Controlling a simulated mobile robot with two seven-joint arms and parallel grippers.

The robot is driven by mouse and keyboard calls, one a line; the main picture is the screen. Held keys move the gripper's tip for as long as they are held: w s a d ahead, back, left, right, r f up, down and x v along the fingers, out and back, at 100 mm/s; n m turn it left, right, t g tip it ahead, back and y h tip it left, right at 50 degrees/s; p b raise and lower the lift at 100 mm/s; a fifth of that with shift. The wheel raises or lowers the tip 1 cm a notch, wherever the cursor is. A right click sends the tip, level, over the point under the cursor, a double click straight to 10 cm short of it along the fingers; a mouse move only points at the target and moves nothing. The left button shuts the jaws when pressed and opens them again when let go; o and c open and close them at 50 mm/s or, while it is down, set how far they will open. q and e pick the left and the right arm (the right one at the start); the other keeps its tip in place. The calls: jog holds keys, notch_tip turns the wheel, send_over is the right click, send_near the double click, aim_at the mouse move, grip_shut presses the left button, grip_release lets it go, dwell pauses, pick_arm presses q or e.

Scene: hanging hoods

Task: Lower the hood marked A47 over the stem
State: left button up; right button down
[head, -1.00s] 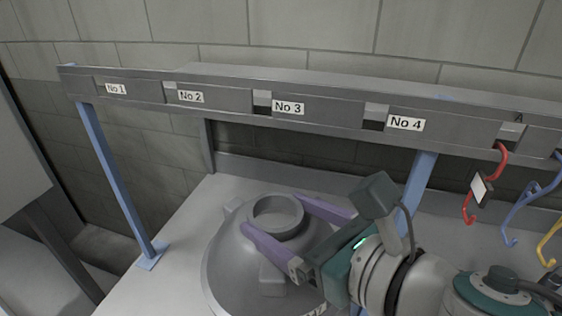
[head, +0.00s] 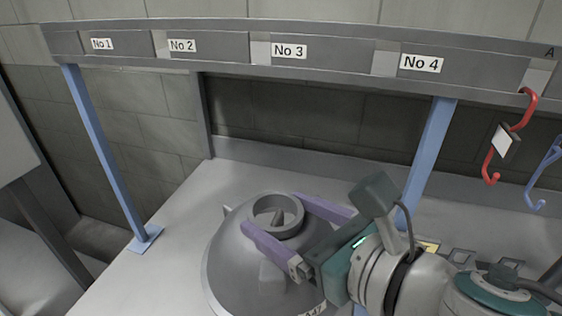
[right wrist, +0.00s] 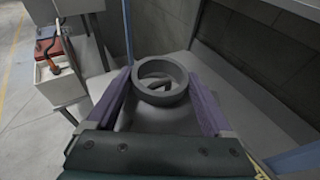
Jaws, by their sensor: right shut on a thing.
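The grey, dome-shaped hood (head: 235,268) is over the bench, with a round collar at its top. A label at its lower front edge is partly cut off and reads roughly A47. My right gripper (head: 275,225) is shut on the collar, one purple finger on each side. The right wrist view shows the collar (right wrist: 161,82) between the two fingers. A grey pointed tip, the stem (head: 278,216), shows inside the collar opening; it also shows in the right wrist view (right wrist: 158,86). The hood hides the rest of the stem. My left gripper is not in view.
A grey rail (head: 220,50) with labels No 1 to No 4 runs across the back on blue posts (head: 105,160). A red hook (head: 491,165) and a blue hook (head: 543,172) hang at the right. The bench (head: 165,270) is clear left of the hood.

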jog(key=shift+f+b, duration=8.95)
jog(key=shift+f, duration=0.55)
jog(key=shift+f+b, duration=0.8)
jog(key=shift+f, duration=0.1)
jog(key=shift+s+d, duration=0.1)
jog(key=shift+f+b, duration=0.8)
grip_release()
jog(key=shift+f, duration=0.1)
